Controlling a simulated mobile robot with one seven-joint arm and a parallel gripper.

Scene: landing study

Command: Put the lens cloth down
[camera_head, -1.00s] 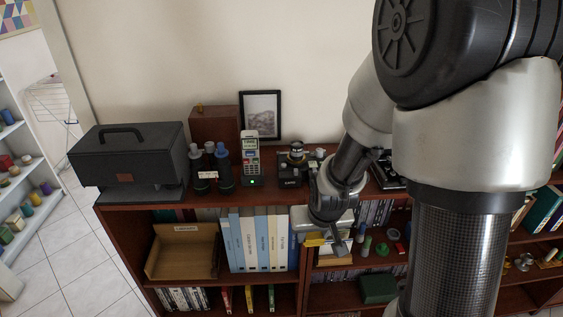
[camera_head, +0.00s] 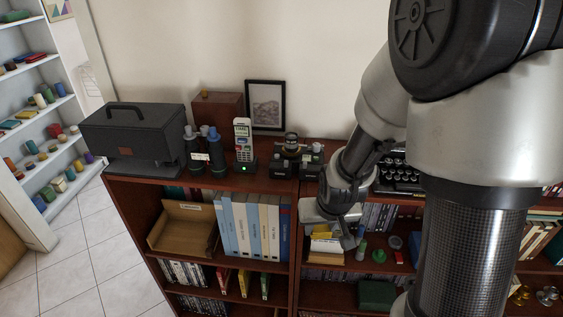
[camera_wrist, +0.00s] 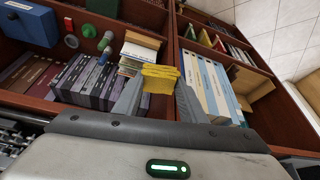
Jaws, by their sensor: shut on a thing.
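The lens cloth (camera_wrist: 160,78) is a small yellow folded piece between the fingertips of my gripper (camera_wrist: 158,92) in the wrist view. My gripper is shut on it and holds it in front of the open bookcase shelves. In the head view my gripper (camera_head: 345,232) hangs in front of the right-hand shelf section, below the bookcase top; the cloth is hard to make out there.
The bookcase top (camera_head: 265,183) carries a black case (camera_head: 135,138), binoculars (camera_head: 207,150), a phone (camera_head: 243,145), a camera (camera_head: 290,150) and a typewriter (camera_head: 398,177). An open tan tray (camera_head: 183,235) stands beside several binders (camera_head: 255,225) on the upper shelf. Narrow bare strips show along the top's front edge.

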